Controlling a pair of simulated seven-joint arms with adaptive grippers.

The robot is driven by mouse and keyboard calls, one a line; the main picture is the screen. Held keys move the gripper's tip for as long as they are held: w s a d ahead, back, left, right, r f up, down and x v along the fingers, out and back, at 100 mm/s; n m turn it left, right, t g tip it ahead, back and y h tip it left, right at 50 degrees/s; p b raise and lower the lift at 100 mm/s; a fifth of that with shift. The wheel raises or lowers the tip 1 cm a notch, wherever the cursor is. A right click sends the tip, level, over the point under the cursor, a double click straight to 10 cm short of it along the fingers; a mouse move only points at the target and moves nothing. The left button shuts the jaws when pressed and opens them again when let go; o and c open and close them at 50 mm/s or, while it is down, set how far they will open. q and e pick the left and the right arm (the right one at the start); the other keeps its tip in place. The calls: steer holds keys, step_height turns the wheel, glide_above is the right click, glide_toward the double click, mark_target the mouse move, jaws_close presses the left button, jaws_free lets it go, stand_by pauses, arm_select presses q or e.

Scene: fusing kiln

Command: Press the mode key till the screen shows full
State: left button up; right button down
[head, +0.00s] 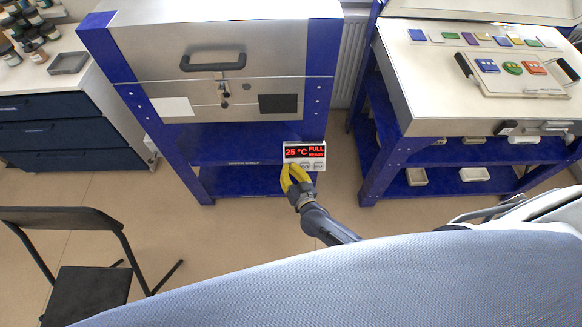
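The kiln controller (305,164) is a small white box at the front right of the kiln's lower stand. Its screen (305,152) glows red and reads "25 °C", "FULL" and "READY". A row of small keys lies below the screen; their labels are too small to read, and the left part of the row is partly hidden by my gripper. My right gripper (294,178), with yellow fingertips, is right at the lower left edge of the controller. I cannot tell whether it touches a key or whether its fingers are closed. My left gripper is not in view.
The steel kiln (200,45) with a black handle stands on a blue frame. A workbench (420,85) with coloured glass pieces and a carrying board stands right. Drawers (50,133) with jars on top stand left. A dark chair (85,290) is at lower left. The floor between is clear.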

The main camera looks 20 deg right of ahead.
steer(key=shift+s+a+r, duration=0.15)
steer(key=shift+s+r, duration=0.35)
steer(key=shift+s, duration=0.1)
steer(key=shift+s+a+r, duration=0.15)
steer(key=shift+s+r, duration=0.35)
steer(key=shift+s, duration=0.1)
stand_by(1.0)
steer(key=s+d+f+n+g, duration=0.2)
steer(key=s+f+g, duration=0.3)
steer(key=s+f, duration=0.7)
steer(key=s+d+f+n+g, duration=0.3)
steer(key=s+f, duration=0.5)
steer(key=f, duration=0.8)
steer(key=s+d+f+g, duration=0.2)
steer(key=s+f, duration=0.1)
steer(key=s, duration=0.6)
steer(key=s+d+f+g+h, duration=0.1)
steer(key=s+d+f+g, duration=0.1)
steer(key=s, duration=0.8)
steer(key=s+d+f+n+g, duration=0.1)
steer(key=s+f, duration=0.4)
steer(key=s, duration=0.5)
steer(key=shift+d+f+g+h, duration=0.4)
steer(key=shift+d+g, duration=0.25)
steer(key=shift+g, duration=0.55)
